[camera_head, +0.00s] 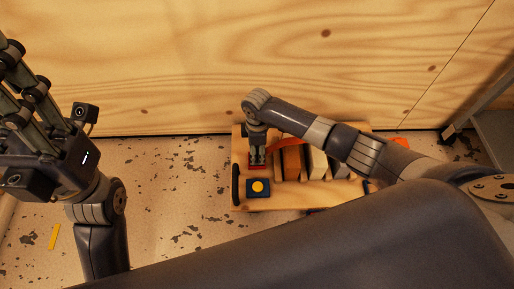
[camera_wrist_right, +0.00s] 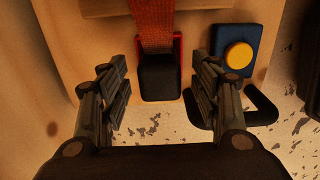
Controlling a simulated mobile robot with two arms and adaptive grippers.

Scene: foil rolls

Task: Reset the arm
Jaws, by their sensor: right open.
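My right gripper (camera_head: 257,158) is over the left part of a wooden holder (camera_head: 283,200). In the right wrist view my right gripper (camera_wrist_right: 160,88) is open, one finger on each side. A black block (camera_wrist_right: 160,78) in a red frame shows between the fingertips, with an orange-red strap (camera_wrist_right: 152,25) running up from it. I see no grip on it. My left gripper (camera_head: 30,115) is raised at the far left, its fingers pointing up. Its fingertips run out of the picture, so its opening is unclear.
A blue box with a yellow button (camera_head: 258,187) sits on the holder's front, also in the right wrist view (camera_wrist_right: 237,55). Brown and pale rolls (camera_head: 291,163) stand in the holder, partly behind my right arm. A plywood wall (camera_head: 180,60) stands behind.

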